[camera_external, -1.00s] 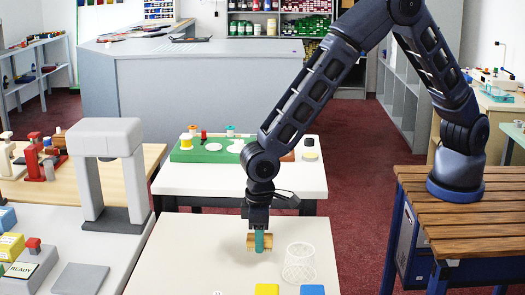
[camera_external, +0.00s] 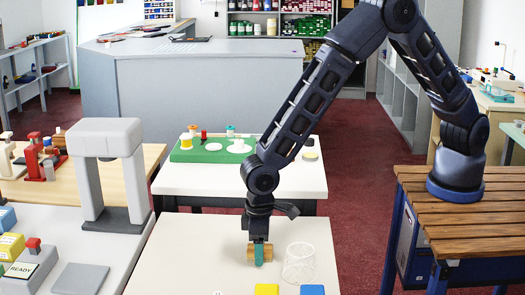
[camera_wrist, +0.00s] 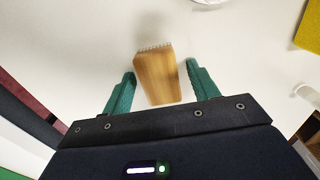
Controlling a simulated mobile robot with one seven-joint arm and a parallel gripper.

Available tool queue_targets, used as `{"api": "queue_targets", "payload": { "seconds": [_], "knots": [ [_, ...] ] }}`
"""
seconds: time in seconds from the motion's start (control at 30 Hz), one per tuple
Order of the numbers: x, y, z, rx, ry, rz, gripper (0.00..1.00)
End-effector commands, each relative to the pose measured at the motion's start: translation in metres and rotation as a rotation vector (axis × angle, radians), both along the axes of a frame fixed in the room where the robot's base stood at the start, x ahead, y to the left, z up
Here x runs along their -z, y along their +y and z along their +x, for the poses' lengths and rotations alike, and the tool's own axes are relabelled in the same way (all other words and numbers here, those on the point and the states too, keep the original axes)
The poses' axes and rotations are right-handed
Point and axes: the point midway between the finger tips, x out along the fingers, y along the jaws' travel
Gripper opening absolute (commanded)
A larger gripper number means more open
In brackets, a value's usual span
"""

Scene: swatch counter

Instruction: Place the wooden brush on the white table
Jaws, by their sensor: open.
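The wooden brush (camera_wrist: 157,77) is a light wooden block with pale bristles along its far end in the wrist view. It lies between my open fingers, with a narrow gap on each side. In the external view the brush (camera_external: 251,252) is low at the surface of the pale front table (camera_external: 190,250), partly hidden by a finger. My gripper (camera_external: 260,254) points down around it; its teal fingers also show in the wrist view (camera_wrist: 160,70). Another white-topped table (camera_external: 300,183) stands behind, with a green board on it.
Yellow (camera_external: 266,290) and blue (camera_external: 312,290) squares lie at the front. A grey arch (camera_external: 106,170) stands left. The front table's left part is clear.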

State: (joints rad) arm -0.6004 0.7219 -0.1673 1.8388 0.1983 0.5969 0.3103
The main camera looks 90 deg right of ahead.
Motion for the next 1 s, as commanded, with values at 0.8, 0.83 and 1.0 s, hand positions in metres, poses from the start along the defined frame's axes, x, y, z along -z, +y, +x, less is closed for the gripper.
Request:
{"api": "queue_targets", "payload": {
  "seconds": [0.8, 0.83, 1.0],
  "knots": [
    [-0.115, 0.000, 0.000, 0.000, 0.000, 0.001, 0.59],
    [-0.117, 0.000, 0.000, 0.000, 0.000, 0.001, 0.59],
    [-0.122, 0.000, 0.000, 0.000, 0.000, 0.000, 0.59]
  ]
}}
